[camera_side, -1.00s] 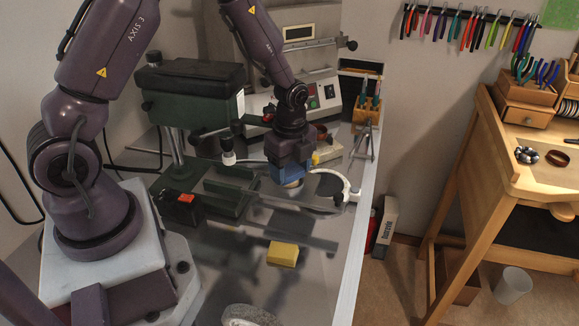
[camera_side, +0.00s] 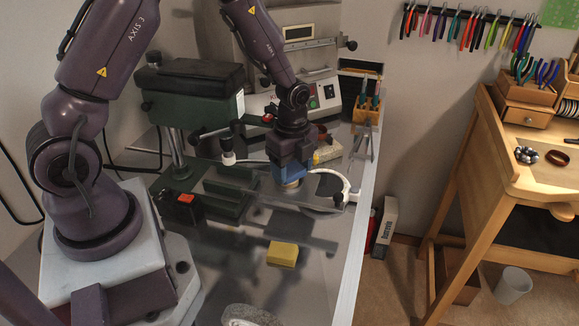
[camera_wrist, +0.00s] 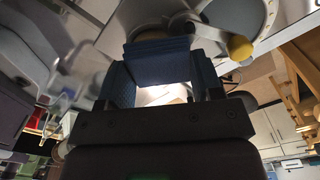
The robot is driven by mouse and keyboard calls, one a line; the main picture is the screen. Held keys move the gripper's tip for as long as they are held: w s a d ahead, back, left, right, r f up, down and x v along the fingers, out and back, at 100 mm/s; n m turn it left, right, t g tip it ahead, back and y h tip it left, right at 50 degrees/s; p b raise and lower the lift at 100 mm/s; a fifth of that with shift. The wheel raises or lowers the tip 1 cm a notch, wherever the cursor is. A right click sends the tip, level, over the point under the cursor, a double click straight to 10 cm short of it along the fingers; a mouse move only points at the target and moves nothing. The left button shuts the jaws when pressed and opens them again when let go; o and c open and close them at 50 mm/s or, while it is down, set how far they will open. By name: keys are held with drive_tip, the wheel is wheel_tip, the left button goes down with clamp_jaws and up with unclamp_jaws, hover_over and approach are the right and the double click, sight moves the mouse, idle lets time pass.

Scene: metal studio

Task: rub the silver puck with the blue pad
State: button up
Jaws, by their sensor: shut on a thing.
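My gripper (camera_side: 292,166) points down over the metal worktop, in the middle of the side view. It is shut on the blue pad (camera_side: 289,175). The pad also shows between my fingers in the wrist view (camera_wrist: 156,62). The silver puck (camera_side: 291,187) shows as a thin pale rim right under the pad. My gripper and the pad hide most of it. I cannot tell for sure whether pad and puck touch.
A micrometer-like frame (camera_side: 346,187) lies close on the right. A yellow block (camera_side: 283,253) lies nearer the camera. A green drill press (camera_side: 190,92) stands to the left and a grey machine (camera_side: 310,88) behind.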

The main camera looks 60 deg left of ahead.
drive_tip(key=shift+s+d, duration=0.15)
drive_tip(key=shift+s, duration=0.75)
drive_tip(key=shift+w+f, duration=0.1)
drive_tip(key=shift+w, duration=0.8)
drive_tip(key=shift+w+r, duration=0.1)
drive_tip(key=shift+r, duration=4.55)
